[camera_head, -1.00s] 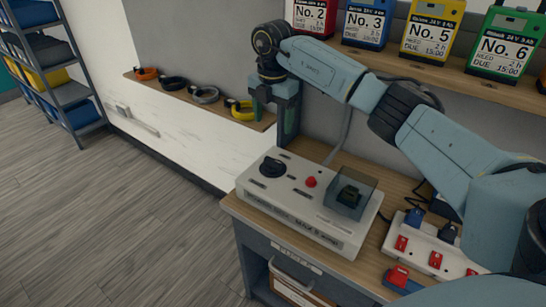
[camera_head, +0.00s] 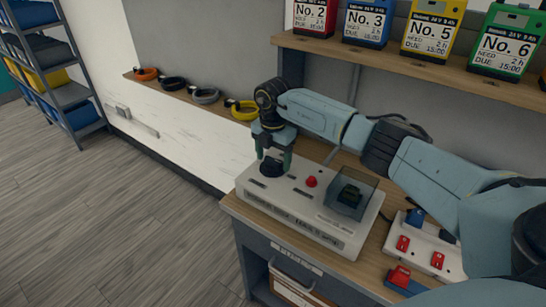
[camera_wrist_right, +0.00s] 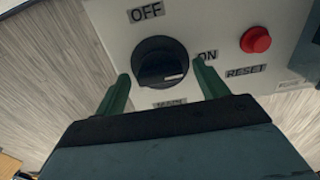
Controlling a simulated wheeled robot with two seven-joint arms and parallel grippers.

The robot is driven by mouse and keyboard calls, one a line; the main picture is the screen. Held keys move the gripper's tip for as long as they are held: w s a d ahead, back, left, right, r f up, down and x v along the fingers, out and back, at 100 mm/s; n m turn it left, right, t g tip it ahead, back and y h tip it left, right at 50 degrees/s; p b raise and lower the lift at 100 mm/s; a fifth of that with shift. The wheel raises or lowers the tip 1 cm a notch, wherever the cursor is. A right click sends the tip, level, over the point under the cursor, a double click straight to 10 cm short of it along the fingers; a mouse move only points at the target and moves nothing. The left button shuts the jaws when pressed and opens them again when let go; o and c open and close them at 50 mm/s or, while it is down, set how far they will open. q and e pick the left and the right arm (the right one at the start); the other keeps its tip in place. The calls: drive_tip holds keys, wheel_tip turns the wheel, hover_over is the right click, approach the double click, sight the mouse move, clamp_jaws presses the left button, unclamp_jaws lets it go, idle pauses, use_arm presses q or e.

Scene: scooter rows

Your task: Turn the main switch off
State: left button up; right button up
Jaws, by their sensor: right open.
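The main switch is a black round knob (camera_head: 271,167) on the left of a white control box (camera_head: 310,238) on the wooden bench. In the right wrist view the knob (camera_wrist_right: 160,63) shows a white mark pointing toward the ON label (camera_wrist_right: 206,55), with the OFF label (camera_wrist_right: 146,12) above it. My right gripper (camera_head: 273,163) is over the knob, pointing down. In the right wrist view its two green fingers (camera_wrist_right: 162,85) are apart, one on each side of the knob, with nothing clearly gripped. My left gripper is not in view.
A red reset button (camera_head: 311,181) and a clear-covered switch (camera_head: 350,198) sit right of the knob. A power strip (camera_head: 426,245) with red switches lies further right. Numbered battery packs (camera_head: 431,30) stand on the shelf above. Colored rings (camera_head: 206,95) lie on a wall ledge.

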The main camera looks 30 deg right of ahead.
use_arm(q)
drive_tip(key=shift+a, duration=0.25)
use_arm(e)
drive_tip(key=shift+c, duration=0.3)
